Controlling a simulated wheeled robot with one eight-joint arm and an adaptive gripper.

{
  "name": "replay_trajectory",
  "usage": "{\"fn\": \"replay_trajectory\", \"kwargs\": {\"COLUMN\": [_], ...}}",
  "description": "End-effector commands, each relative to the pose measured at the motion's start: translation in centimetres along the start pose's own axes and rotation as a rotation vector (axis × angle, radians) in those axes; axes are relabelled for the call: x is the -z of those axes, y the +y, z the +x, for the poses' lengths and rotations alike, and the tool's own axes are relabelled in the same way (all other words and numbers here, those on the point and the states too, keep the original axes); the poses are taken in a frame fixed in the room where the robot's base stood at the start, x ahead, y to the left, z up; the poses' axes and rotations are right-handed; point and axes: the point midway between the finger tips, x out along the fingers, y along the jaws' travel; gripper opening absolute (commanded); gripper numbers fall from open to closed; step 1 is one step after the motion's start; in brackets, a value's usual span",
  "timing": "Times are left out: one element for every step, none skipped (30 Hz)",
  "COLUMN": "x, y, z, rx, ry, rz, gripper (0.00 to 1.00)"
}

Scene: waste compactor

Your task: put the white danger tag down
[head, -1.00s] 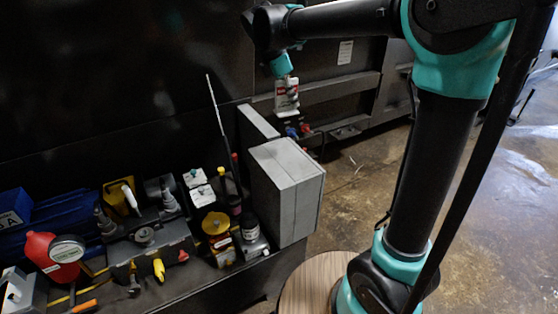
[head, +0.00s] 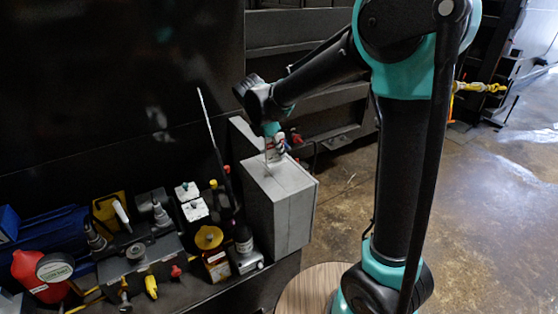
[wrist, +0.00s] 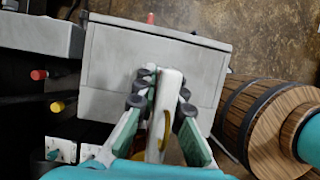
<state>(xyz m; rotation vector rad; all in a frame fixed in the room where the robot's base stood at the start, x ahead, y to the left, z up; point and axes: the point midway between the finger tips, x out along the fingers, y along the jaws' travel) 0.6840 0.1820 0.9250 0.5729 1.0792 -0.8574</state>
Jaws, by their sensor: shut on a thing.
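The white danger tag (wrist: 172,88) is seen nearly edge-on in the wrist view, between the dark pads of my gripper (wrist: 160,100). My gripper is shut on it. In the head view, my gripper (head: 272,134) points down over the grey box (head: 283,208), with the pale tag (head: 270,156) hanging at its tip near the box's top. In the wrist view, the grey box (wrist: 110,60) lies beneath the tag. I cannot tell whether the tag touches the box. The tag's face is largely hidden.
Left of the box, a dark bench holds several bottles, a red jug (head: 38,278) and tools. A thin upright rod (head: 210,125) stands near the box's left. A wooden barrel (wrist: 240,108) is at the right in the wrist view. Open floor lies beyond the box.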

Motion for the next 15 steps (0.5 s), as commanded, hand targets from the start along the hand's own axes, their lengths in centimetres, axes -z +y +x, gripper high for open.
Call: {"fn": "replay_trajectory", "kwargs": {"x": [0.1,0.2,0.4,0.5,0.7,0.9,1.1,1.2,1.4,1.4,1.5,1.5,1.6,1.6,1.5], "y": [0.0,0.0,0.0,0.0,0.0,0.0,0.1,0.0,0.0,0.0,0.0,0.0,0.0,0.0,0.0], "z": [0.3,0.5,0.9,1.2,1.6,2.2,2.6,2.9,3.3,3.5,3.6,3.7,3.8,3.8,3.7], "rx": [0.000,0.000,0.000,0.000,0.000,0.000,0.000,0.000,0.000,0.000,0.000,0.000,0.000,0.000,0.000], "ry": [0.000,0.000,0.000,0.000,0.000,0.000,0.000,0.000,0.000,0.000,0.000,0.000,0.000,0.000,0.000], "rz": [0.000,0.000,0.000,0.000,0.000,0.000,0.000,0.000,0.000,0.000,0.000,0.000,0.000,0.000,0.000], "gripper": [0.00,0.00,0.00,0.00,0.00,0.00,0.00,0.00,0.00,0.00,0.00,0.00,0.00,0.00,0.00]}}
